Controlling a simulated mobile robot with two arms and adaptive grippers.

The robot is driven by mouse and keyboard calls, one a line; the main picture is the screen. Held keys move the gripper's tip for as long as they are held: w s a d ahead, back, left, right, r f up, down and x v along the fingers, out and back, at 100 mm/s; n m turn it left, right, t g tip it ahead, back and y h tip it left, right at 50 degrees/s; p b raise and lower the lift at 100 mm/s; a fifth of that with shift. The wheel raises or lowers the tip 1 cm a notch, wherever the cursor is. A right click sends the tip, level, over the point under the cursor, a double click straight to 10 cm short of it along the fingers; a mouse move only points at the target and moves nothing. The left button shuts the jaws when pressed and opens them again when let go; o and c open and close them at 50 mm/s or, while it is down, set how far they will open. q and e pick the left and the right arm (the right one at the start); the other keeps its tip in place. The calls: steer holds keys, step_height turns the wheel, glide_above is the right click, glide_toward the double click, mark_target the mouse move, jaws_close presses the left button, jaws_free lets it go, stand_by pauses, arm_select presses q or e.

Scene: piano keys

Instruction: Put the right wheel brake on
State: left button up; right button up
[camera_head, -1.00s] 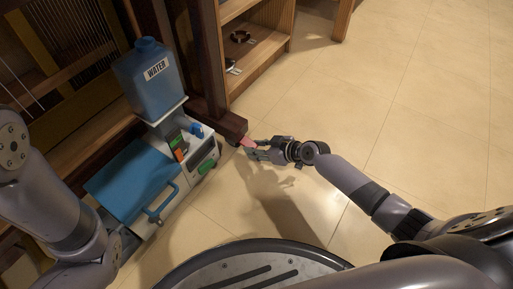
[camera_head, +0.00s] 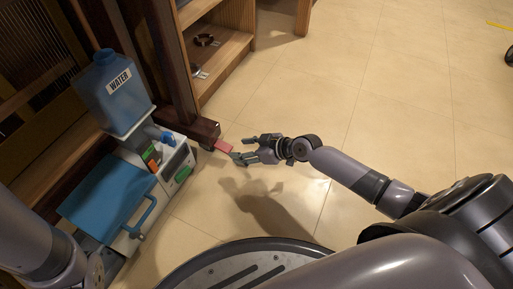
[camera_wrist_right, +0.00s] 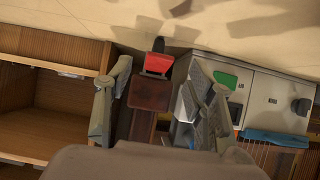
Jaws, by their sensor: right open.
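The wheel brake is a small red lever (camera_head: 223,146) at the end of the dark wooden piano foot (camera_head: 206,130). In the right wrist view the red lever (camera_wrist_right: 158,64) has a dark tip and sits beyond the end of the brown wooden foot (camera_wrist_right: 150,94). My right gripper (camera_head: 243,149) is open, low over the floor, just right of the lever. In the wrist view the open fingers (camera_wrist_right: 160,74) appear on either side of the foot and lever, with nothing between them gripped. I cannot tell whether a finger touches the lever. My left gripper is out of view.
A white unit (camera_head: 176,165) with a green label stands left of the foot, with a blue water jug (camera_head: 116,92) and a blue lid (camera_head: 105,198). A wooden shelf (camera_head: 222,67) stands behind.

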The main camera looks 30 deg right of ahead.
steer(key=v, duration=0.6)
steer(key=shift+s+r, duration=0.25)
steer(key=shift+d, duration=0.15)
